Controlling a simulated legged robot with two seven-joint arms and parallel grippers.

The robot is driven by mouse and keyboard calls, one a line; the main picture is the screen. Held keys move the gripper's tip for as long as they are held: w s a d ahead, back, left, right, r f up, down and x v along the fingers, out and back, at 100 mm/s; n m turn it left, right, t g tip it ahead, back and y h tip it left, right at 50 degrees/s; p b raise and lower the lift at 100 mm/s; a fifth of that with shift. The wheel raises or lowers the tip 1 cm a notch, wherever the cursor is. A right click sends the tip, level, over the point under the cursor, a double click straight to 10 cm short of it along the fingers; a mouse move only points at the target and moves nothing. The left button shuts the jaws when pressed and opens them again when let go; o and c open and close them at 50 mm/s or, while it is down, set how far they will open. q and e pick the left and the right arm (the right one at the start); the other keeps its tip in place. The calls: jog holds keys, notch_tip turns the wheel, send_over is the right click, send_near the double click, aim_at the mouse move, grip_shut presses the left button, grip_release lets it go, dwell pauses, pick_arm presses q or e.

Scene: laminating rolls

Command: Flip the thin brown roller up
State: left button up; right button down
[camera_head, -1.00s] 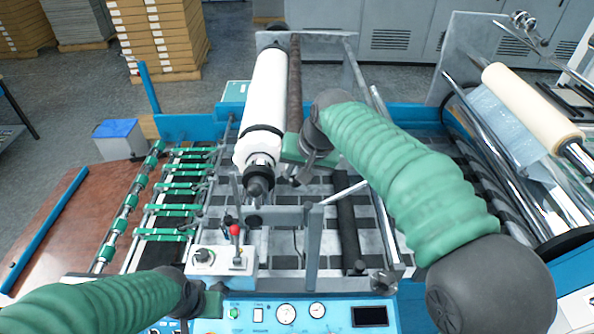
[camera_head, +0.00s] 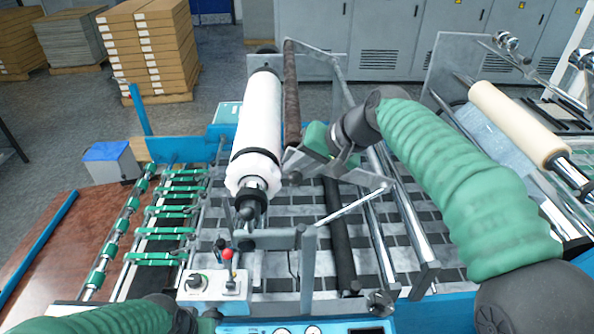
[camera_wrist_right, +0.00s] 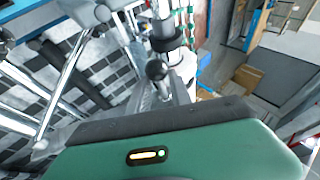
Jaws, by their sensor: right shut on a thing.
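The thin brown roller (camera_head: 291,95) lies lengthwise in the head view, just right of the thick white roll (camera_head: 258,125). Its far end is near the back frame. My right gripper (camera_head: 296,165) is at its near end, shut on it; the gripper's green body and dark fingers hide that end. In the right wrist view my green gripper body (camera_wrist_right: 180,150) fills the bottom and hides the grip. The white roll's dark shaft end shows beyond it. My left gripper (camera_head: 207,320) is low at the head view's bottom edge, mostly cut off, and its fingers are hidden.
Metal rods and a bracket (camera_head: 308,265) stand close to my right gripper. A control box (camera_head: 213,284) with a red-knobbed lever is at front left. A cream roll (camera_head: 520,125) lies at right. Green-ringed feed bars (camera_head: 170,215) are at left.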

jog(key=c, duration=1.5)
grip_release()
jog(key=shift+r, duration=0.3)
jog(key=shift+o, duration=1.3)
jog(key=shift+s+d, duration=0.1)
jog(key=shift+d, duration=0.05)
jog(key=b+v, duration=0.2)
jog(key=v, duration=1.4)
jog(key=shift+d, duration=0.45)
jog(key=shift+a+r, duration=0.1)
